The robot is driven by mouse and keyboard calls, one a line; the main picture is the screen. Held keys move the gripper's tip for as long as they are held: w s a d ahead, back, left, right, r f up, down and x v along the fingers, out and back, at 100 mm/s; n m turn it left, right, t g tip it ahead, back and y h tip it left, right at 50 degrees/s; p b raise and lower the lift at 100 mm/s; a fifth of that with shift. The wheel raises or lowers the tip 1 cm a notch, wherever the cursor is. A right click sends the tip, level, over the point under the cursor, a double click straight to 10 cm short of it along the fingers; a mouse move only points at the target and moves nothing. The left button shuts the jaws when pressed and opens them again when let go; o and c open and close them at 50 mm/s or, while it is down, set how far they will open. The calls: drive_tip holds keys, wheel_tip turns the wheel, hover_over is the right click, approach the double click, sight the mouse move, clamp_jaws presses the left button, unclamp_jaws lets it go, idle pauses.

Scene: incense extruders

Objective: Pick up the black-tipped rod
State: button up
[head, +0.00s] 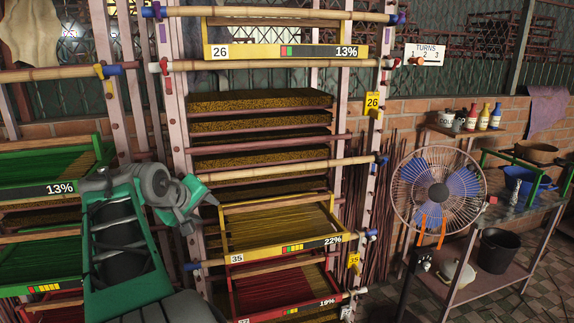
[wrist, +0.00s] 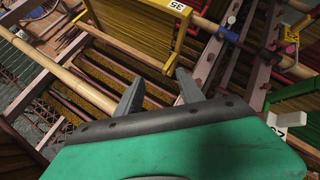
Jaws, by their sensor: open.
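I cannot clearly pick out a black tip on any rod. Several bamboo rods cross the rack, with coloured end caps. One rod (head: 290,168) runs just right of my gripper and ends in a blue cap at right; its left end lies near my arm. A bamboo rod (wrist: 65,75) also slants across the left of the wrist view, apart from my fingers. My gripper (head: 203,210) is at the rack's left post. In the wrist view my gripper (wrist: 158,87) has its two grey fingers spread, with nothing between them but the rack behind.
A yellow tray (head: 275,222) marked 35 and a red tray (head: 285,290) sit low in the rack. A green tray (head: 45,165) is at left. A fan (head: 438,195) and a side table (head: 505,225) stand at right.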

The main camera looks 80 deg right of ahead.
drive_tip(key=s+d+r+g+h, duration=0.1)
drive_tip(key=s+d+r+g, duration=0.25)
drive_tip(key=s+d, duration=0.4)
drive_tip(key=n+g+h, duration=0.2)
drive_tip(key=n, duration=0.5)
approach(279, 168)
drive_tip(key=shift+n+t, duration=0.25)
drive_tip(key=shift+n, duration=0.05)
drive_tip(key=p+x, duration=0.1)
drive_tip(key=x, duration=0.7)
drive_tip(key=shift+s+d+f, duration=0.1)
drive_tip(key=shift+s+d, duration=0.15)
drive_tip(key=shift+a, duration=0.15)
drive_tip(key=shift+c, duration=0.3)
clamp_jaws()
